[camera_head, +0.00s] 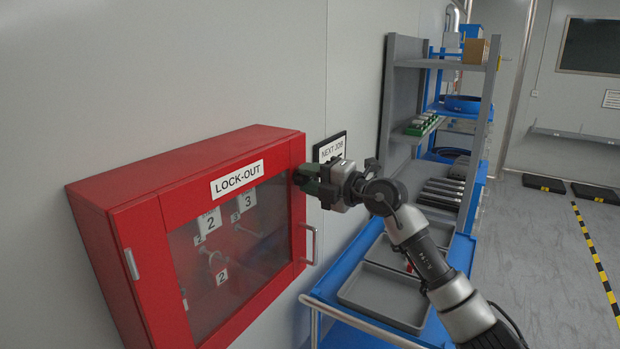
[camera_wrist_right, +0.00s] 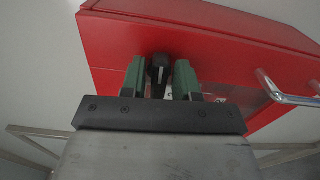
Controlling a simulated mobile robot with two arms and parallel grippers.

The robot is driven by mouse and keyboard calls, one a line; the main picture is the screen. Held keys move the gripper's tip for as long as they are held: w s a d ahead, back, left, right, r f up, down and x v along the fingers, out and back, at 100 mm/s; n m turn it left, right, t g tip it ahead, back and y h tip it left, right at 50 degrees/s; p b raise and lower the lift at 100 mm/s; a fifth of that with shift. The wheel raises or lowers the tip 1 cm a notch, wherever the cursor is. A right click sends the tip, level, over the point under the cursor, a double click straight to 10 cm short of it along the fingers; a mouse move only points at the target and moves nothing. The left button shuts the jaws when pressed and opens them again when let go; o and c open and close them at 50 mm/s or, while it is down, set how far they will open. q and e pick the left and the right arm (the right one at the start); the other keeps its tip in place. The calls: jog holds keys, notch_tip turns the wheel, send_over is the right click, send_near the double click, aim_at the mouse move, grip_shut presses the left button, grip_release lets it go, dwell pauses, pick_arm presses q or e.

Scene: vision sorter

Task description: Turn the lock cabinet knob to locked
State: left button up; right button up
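The red lock cabinet (camera_head: 180,212) hangs on the wall at the left in the head view, its glazed door closed. Its red front also shows in the wrist view (camera_wrist_right: 215,55). My right gripper (camera_head: 304,180) is at the upper right corner of the door. In the wrist view its two green fingers (camera_wrist_right: 160,80) stand on either side of the black knob (camera_wrist_right: 160,66), with narrow gaps seeming to show beside it. In the head view the gripper hides the knob, so its setting cannot be read there. My left gripper is not in view.
A metal door handle (camera_head: 310,243) juts out below my gripper; it also shows in the wrist view (camera_wrist_right: 288,96). A "NEXT JOB" sign (camera_head: 330,148) is on the wall behind. A blue cart with grey trays (camera_head: 385,296) and a shelf rack (camera_head: 400,100) stand to the right.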

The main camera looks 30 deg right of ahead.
jog(key=shift+o, duration=0.8)
jog(key=shift+s+d+f, duration=0.1)
jog(key=shift+s+d, duration=0.05)
jog(key=shift+s, duration=0.05)
jog(key=b+v, duration=0.5)
jog(key=v, duration=0.5)
jog(key=shift+s, duration=0.1)
